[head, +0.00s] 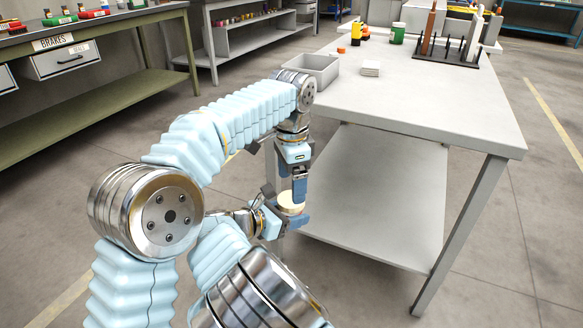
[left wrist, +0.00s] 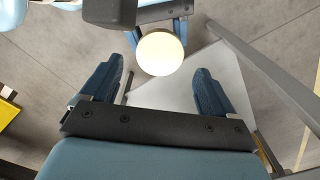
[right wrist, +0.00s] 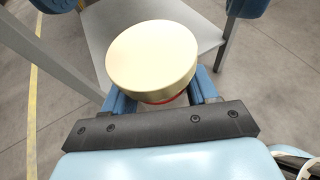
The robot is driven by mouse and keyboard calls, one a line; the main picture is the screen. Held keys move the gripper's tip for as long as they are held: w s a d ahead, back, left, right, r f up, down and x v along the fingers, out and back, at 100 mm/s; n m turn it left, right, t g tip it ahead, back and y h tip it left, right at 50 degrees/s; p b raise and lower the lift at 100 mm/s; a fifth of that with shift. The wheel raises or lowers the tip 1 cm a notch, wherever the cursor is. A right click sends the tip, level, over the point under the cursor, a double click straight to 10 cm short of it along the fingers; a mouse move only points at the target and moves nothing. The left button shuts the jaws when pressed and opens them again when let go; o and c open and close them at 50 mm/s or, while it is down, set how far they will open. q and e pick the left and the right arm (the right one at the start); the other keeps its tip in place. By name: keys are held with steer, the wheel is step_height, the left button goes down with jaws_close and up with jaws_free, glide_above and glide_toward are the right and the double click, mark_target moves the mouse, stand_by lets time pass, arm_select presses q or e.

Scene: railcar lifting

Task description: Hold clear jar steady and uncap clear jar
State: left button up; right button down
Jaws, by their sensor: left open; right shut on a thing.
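The clear jar shows mainly as its round cream-gold cap (right wrist: 152,58), with a thin red ring below it. The jar's body is mostly hidden between my right gripper's blue fingers. My right gripper (head: 289,215) is shut on the jar and holds it in the air beside the table, cap up. My left gripper (head: 299,188) is just above the cap, pointing down. In the left wrist view its fingers (left wrist: 160,82) are wide apart and empty. The cap (left wrist: 160,53) lies ahead of the gap between them, not clasped.
The grey table (head: 430,105) with a lower shelf (head: 375,200) stands to the right of my grippers. On it are a grey open bin (head: 316,69), a white stack (head: 371,68), a green-labelled jar (head: 398,33) and a dark rack (head: 448,50). Floor is clear in front.

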mark_target(291, 211)
arm_select(q)
steer(key=shift+f, duration=2.25)
steer(key=c, duration=1.1)
steer(key=n, duration=0.6)
steer(key=shift+n, duration=0.4)
steer(key=o, duration=1.2)
steer(key=shift+c, duration=0.2)
steer(key=shift+r, duration=0.1)
